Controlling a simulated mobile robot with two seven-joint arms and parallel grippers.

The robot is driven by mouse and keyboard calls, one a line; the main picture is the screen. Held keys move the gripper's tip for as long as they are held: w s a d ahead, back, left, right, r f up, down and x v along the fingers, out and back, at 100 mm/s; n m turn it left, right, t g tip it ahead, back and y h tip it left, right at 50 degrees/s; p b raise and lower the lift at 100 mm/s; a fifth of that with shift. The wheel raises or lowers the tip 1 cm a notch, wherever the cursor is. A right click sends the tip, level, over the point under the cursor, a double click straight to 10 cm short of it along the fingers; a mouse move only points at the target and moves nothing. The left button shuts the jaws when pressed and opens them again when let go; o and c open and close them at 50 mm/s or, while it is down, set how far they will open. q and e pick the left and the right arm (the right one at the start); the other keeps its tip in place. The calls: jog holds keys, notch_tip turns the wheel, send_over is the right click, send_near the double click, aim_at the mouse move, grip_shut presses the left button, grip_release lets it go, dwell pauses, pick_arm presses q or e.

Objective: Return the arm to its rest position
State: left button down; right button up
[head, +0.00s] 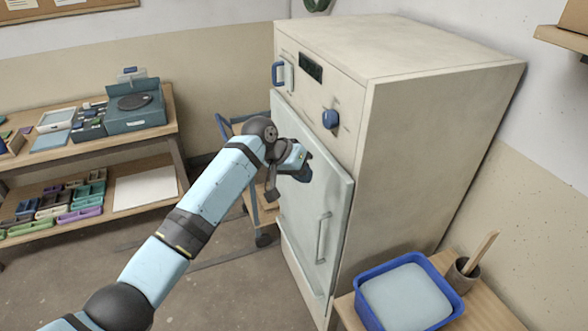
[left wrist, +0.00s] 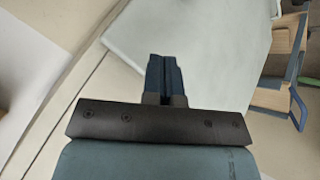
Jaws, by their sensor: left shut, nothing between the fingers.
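My left arm reaches in from the lower left in the head view. My left gripper (head: 304,172) is in front of the upper part of the closed-looking pale door (head: 336,200) of a cream kiln-like cabinet (head: 430,120). In the left wrist view the gripper's blue fingers (left wrist: 163,76) are together with nothing between them, and the pale door (left wrist: 205,35) lies behind them. I cannot tell whether the fingers touch the door. My right gripper is in neither view.
A blue tub (head: 452,290) with pale contents and a brown pot (head: 462,275) holding a wooden stick stand on a table at the lower right. A blue-handled cart (head: 226,127) stands left of the cabinet. Shelves (head: 160,150) with trays and a scale stand at the left. Floor between is clear.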

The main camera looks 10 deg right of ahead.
pick_arm(q)
notch_tip(320, 180, up, 4)
jog(key=s+a, duration=0.2)
jog(key=s+a+f+n+t, duration=0.2)
jog(key=s+a+f, duration=0.25)
jog(key=f, duration=0.35)
jog(key=s+a+f+n+t, duration=0.1)
jog(key=s+a+f+t, duration=0.15)
jog(key=a+f, duration=0.4)
jog(key=s+a+f+n+t, duration=0.2)
jog(key=s+a+f, duration=0.15)
jog(key=f, duration=0.65)
jog(key=s+a+f+t+y, duration=0.2)
jog(key=s+a+f, duration=0.1)
jog(key=s+a, duration=0.5)
jog(key=s+a+f+t+y, duration=0.2)
jog(key=s+a+f, duration=0.1)
jog(key=s+a, duration=0.6)
jog(key=s, duration=0.4)
jog(key=shift+s+a+f+b, duration=0.15)
jog(key=shift+s+a+b, duration=0.05)
jog(key=shift+a+b, duration=0.15)
